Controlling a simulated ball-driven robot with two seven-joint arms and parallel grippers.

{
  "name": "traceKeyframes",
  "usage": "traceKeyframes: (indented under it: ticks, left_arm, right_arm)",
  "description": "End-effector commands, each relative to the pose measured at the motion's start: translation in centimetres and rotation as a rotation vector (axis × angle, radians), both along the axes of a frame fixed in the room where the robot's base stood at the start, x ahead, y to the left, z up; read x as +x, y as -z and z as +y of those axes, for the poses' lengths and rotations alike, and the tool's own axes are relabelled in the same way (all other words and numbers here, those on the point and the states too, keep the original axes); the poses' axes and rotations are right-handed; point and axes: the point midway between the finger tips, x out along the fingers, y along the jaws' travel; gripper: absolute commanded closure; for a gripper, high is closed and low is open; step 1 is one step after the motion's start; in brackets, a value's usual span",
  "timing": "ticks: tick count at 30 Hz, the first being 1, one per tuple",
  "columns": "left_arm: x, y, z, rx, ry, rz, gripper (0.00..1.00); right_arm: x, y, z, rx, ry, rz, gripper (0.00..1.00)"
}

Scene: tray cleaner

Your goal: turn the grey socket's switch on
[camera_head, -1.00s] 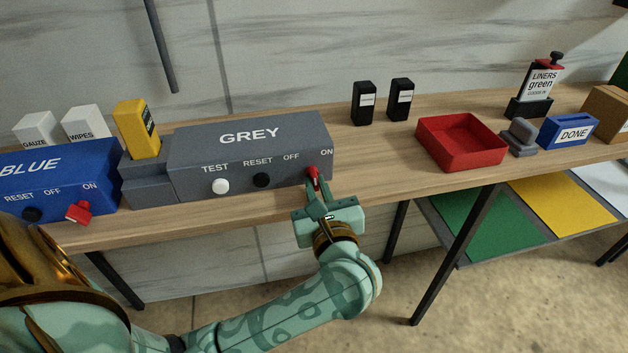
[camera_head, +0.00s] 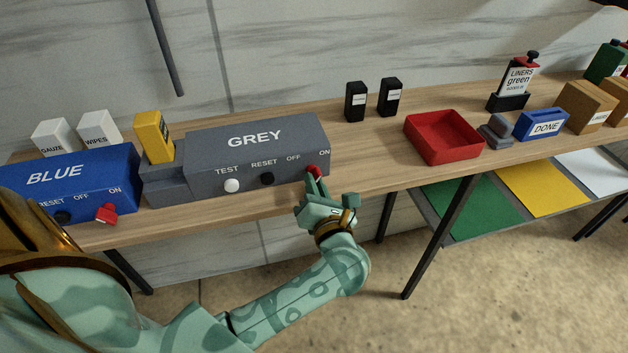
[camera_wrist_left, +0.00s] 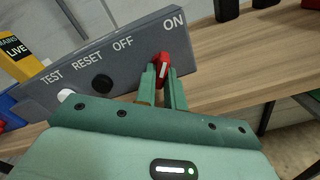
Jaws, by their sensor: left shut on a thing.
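The grey socket (camera_head: 257,150) is a long box marked GREY on the bench, with TEST, RESET, OFF and ON labels. Its red switch (camera_wrist_left: 163,69) sits at the right end of the front, under the ON label, and its white mark leans a little right of upright in the left wrist view. The switch also shows in the head view (camera_head: 314,170). My left gripper (camera_head: 315,181) reaches it from the front. Its two fingers (camera_wrist_left: 164,84) are shut on the switch, one on each side. The right gripper is not in view.
The blue socket (camera_head: 75,172) with its own red switch stands left of the grey one. A yellow block (camera_head: 154,137) sits on the grey socket's left part. A red tray (camera_head: 443,137) and black bottles stand to the right. The bench between is clear.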

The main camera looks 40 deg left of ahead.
Motion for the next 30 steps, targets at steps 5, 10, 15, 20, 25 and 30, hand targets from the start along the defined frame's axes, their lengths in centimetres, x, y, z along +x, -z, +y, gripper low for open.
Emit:
traceKeyframes:
  ticks: [5, 10, 15, 20, 25, 30]
  left_arm:
    - [-0.03, 0.06, -0.08, 0.015, 0.002, 0.021, 1.0]
    - [-0.03, 0.12, -0.08, 0.019, 0.002, 0.026, 1.0]
    - [-0.03, 0.13, -0.08, 0.018, 0.002, 0.025, 1.0]
    - [-0.02, 0.1, -0.06, 0.019, 0.001, 0.025, 0.67]
    - [-0.01, 0.06, -0.03, 0.018, 0.001, 0.022, 0.67]
    - [0.01, 0.05, -0.16, 0.017, 0.0, 0.022, 0.67]
  right_arm:
    - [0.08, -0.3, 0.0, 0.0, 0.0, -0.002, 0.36]
    - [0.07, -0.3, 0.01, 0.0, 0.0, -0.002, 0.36]
    - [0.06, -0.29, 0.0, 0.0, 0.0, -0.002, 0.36]
    - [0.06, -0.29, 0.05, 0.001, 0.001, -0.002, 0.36]
    - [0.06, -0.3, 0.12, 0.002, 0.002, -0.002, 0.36]
    - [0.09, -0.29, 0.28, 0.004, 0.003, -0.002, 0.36]
